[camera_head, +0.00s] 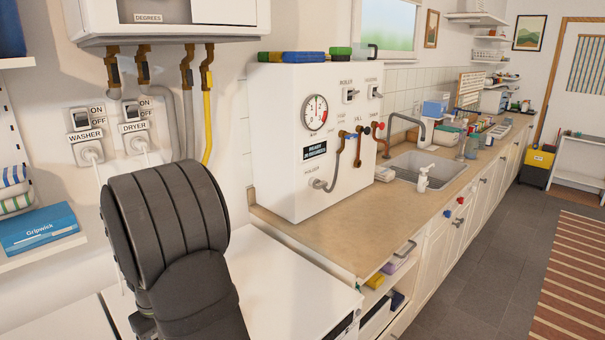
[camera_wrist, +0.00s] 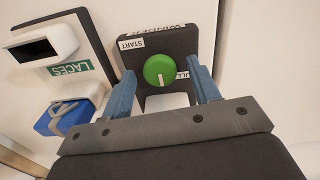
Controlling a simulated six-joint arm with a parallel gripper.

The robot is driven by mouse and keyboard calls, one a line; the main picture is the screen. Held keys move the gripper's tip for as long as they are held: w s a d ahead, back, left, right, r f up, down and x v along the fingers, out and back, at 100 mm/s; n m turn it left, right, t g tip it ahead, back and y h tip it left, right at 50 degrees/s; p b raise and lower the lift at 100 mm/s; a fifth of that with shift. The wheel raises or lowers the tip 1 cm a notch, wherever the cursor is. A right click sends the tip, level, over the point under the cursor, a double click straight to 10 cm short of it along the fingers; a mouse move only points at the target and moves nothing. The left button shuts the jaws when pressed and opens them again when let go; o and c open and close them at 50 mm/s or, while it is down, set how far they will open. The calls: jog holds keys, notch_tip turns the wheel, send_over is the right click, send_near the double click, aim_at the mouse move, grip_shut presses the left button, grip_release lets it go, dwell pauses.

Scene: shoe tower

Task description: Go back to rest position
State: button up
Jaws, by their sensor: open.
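My gripper (camera_wrist: 162,93) shows in the wrist view with its two blue fingers spread apart. It is open, with nothing held between the fingers. A green round knob (camera_wrist: 160,70) on a dark panel (camera_wrist: 188,42) appears between and just beyond the fingertips; I cannot tell whether they touch the panel. A "START" label (camera_wrist: 132,43) is beside the knob. In the head view my dark arm rises at the lower left, and the gripper itself is hidden there.
In the head view, a white boiler box (camera_head: 275,150) stands on the counter (camera_head: 345,225), right of my arm. Washer and dryer switches (camera_head: 82,120) are on the wall behind.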

jog(key=shift+n, duration=1.3)
jog(key=shift+o, duration=0.2)
dwell(0.6)
jog(key=o, duration=0.3)
jog(key=shift+w+a+r, duration=0.1)
jog(key=shift+r, duration=0.05)
jog(key=o, duration=0.6)
jog(key=shift+m, duration=0.8)
jog(key=w+a+r, duration=0.1)
jog(key=r, duration=0.1)
jog(key=w+a+r, duration=0.1)
jog(key=r, duration=0.2)
jog(key=w+a+r, duration=0.1)
jog(key=r, duration=0.2)
jog(key=shift+w+r, duration=0.15)
jog(key=shift+w, duration=0.15)
notch_tip(320, 180, up, 11)
jog(key=w+a+m, duration=0.2)
notch_tip(320, 180, down, 10)
jog(key=shift+d+f, duration=0.1)
